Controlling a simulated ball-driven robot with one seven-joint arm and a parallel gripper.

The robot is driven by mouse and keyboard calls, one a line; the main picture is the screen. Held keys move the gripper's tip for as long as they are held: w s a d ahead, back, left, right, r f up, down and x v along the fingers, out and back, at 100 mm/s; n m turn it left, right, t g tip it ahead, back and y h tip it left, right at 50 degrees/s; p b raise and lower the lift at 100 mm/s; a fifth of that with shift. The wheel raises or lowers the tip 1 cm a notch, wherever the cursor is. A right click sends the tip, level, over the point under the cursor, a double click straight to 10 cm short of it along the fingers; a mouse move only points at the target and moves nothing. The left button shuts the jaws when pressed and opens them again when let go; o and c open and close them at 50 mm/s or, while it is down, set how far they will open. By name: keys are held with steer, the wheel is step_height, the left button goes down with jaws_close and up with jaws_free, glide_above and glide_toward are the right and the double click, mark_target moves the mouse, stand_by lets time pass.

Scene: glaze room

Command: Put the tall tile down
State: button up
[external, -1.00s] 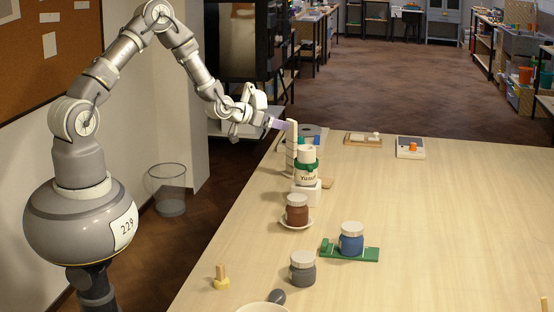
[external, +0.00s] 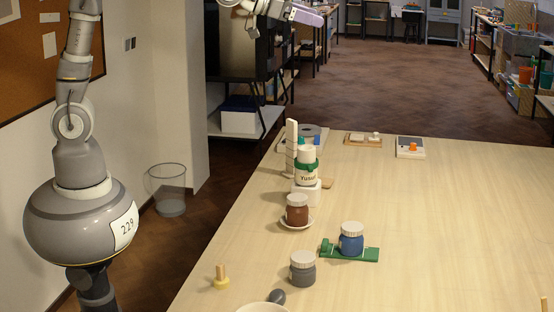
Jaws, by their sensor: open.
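The tall tile (external: 291,140) is a narrow cream-white upright piece near the table's back left edge. It stands upright behind and left of a white jar with a green band marked "Yusuf" (external: 306,175). Its lower part is partly hidden, so I cannot tell exactly what its foot rests on. My gripper (external: 318,18) is high at the top of the picture, well above and apart from the tile, open and empty. Its lavender finger part points right.
The Yusuf jar stands on a white block (external: 306,196). In front are a brown jar (external: 297,211) on a saucer, a blue jar (external: 351,240) on a green stand and a grey jar (external: 303,270). A scale (external: 410,150) stands at the back. The table's right side is mostly clear.

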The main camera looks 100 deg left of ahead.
steer(key=s+d+r+m+t+h, duration=0.1)
steer(key=s+d+r+h, duration=0.1)
steer(key=s+d+r, duration=0.6)
steer(key=s+d+r+m+h, duration=0.1)
steer(key=s+d+r+h, duration=0.2)
steer(key=s+d+r, duration=0.5)
steer(key=d+r, duration=0.4)
steer(key=r, duration=0.3)
steer(key=shift+d+m+t, duration=0.35)
steer(key=shift+m+t, duration=0.05)
